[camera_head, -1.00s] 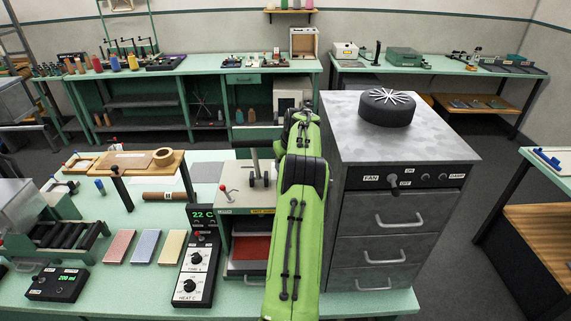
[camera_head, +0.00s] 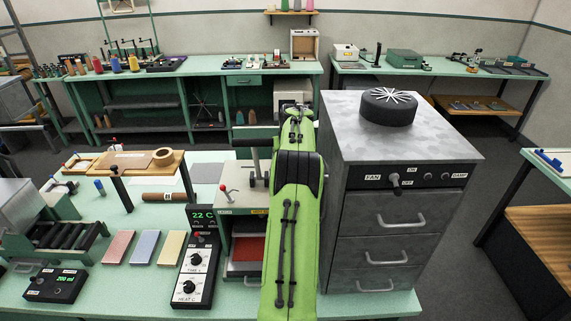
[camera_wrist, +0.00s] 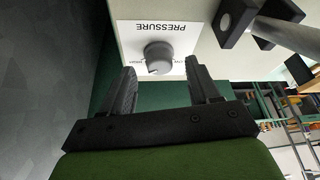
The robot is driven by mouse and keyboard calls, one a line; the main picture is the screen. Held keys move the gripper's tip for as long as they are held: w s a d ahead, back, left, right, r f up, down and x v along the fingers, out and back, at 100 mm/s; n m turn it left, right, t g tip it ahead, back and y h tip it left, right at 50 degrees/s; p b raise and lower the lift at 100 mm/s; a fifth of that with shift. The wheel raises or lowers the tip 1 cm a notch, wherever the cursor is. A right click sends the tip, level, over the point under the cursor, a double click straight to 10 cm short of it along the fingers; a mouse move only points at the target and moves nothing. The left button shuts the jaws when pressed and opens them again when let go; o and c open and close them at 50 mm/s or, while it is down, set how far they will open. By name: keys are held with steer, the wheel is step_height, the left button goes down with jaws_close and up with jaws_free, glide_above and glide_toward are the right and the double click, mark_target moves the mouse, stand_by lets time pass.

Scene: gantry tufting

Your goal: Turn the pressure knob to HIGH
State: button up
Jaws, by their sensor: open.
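The pressure knob (camera_wrist: 158,57) is a round grey dial on a white plate marked PRESSURE (camera_wrist: 168,30), seen upside down in the wrist view. Small lettering beside the knob is too small to read surely. My gripper (camera_wrist: 160,75) is open, with its two dark fingers pointing at the plate, one to each side of the knob and a little short of it. I cannot tell whether a finger touches the knob. In the head view my green arm hides the knob and the gripper. The press-like machine (camera_head: 240,190) with a red-tipped lever stands just left of my arm.
A grey metal cabinet (camera_head: 395,150) with drawers and a FAN switch stands close right of my arm. A control box (camera_head: 195,260) reading 22 C stands at the left on the green bench (camera_head: 130,285). A dark bracket and rod (camera_wrist: 250,22) are near the plate.

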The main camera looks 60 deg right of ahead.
steer(key=v, duration=1.4)
steer(key=shift+s, duration=0.2)
